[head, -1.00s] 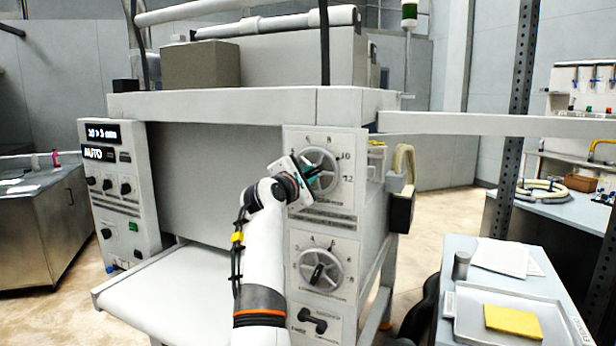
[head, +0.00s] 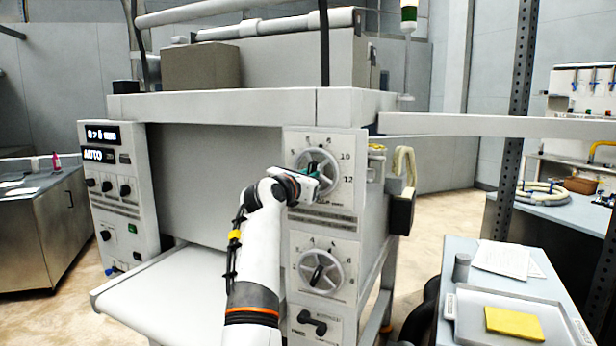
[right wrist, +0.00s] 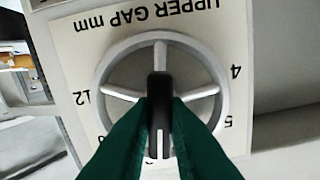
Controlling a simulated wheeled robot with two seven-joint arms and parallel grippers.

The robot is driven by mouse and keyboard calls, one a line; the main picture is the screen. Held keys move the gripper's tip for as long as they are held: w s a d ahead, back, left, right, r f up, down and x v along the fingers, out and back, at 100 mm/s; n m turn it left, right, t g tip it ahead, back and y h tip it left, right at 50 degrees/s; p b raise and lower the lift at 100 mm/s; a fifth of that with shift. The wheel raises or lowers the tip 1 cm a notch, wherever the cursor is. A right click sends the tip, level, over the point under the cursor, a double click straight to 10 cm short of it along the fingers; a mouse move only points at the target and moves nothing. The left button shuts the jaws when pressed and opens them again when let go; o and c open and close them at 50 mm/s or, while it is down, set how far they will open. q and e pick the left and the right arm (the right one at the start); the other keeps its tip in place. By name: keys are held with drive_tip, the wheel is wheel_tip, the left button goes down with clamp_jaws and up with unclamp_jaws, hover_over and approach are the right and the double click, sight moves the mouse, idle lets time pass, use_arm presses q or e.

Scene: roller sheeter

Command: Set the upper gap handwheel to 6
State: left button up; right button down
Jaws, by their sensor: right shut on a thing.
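The upper gap handwheel (head: 334,181) is a grey spoked wheel with a black central grip bar, on a white numbered dial plate on the machine's front. In the right wrist view the handwheel (right wrist: 103,75) appears upside down under the words "UPPER GAP mm". My right gripper (head: 313,170) is at its centre. Its green fingers (right wrist: 160,118) are shut on the black bar (right wrist: 160,88), one on each side. A white line on the bar points down in that view, between the fingers; the numeral beyond it is hidden. My left gripper is not in view.
A second handwheel (head: 320,271) sits below, with a black lever (head: 312,322) under it. The control panel (head: 125,190) at left has a small lit display (head: 102,135), too blurred to read surely. A side table (head: 515,300) with a tray stands at right.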

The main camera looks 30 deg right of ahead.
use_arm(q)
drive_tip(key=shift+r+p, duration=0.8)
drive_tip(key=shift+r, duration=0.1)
use_arm(e)
drive_tip(key=n, duration=0.5)
drive_tip(key=shift+r+n, duration=0.1)
drive_tip(key=shift+n, duration=0.3)
drive_tip(key=c, duration=1.4)
unclamp_jaws()
